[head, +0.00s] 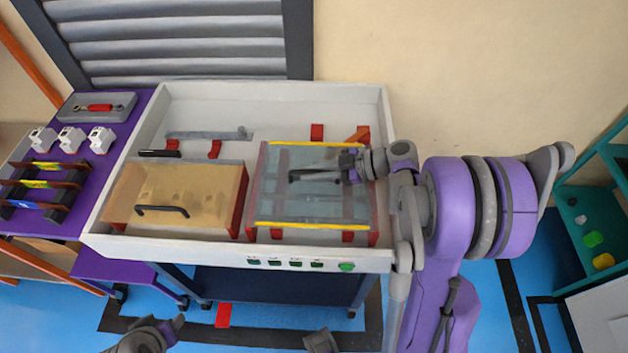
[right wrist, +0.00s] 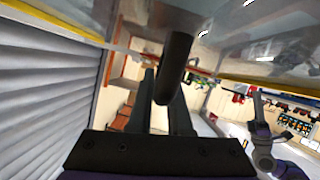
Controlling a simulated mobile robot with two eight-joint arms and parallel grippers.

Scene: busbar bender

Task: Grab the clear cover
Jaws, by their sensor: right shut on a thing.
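The clear cover (head: 335,208) is a see-through panel with yellow strips along its front and back edges. It lies level over the right half of the white machine tray. Its dark handle (head: 312,175) is at its middle. My right gripper (head: 345,167) reaches in from the right and is shut on this handle. In the right wrist view the fingers (right wrist: 172,105) sit on both sides of the dark handle (right wrist: 176,62), with the cover (right wrist: 240,40) close by. Whether the cover touches its supports is unclear. A grey part of my left gripper (head: 172,328) shows at the bottom edge; its jaws are unclear.
A tan cover (head: 180,185) with a black handle fills the left of the white tray (head: 270,100). Red brackets (head: 317,132) stand behind the clear cover. A purple side table (head: 120,120) with parts is at left. Green buttons (head: 346,267) line the front.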

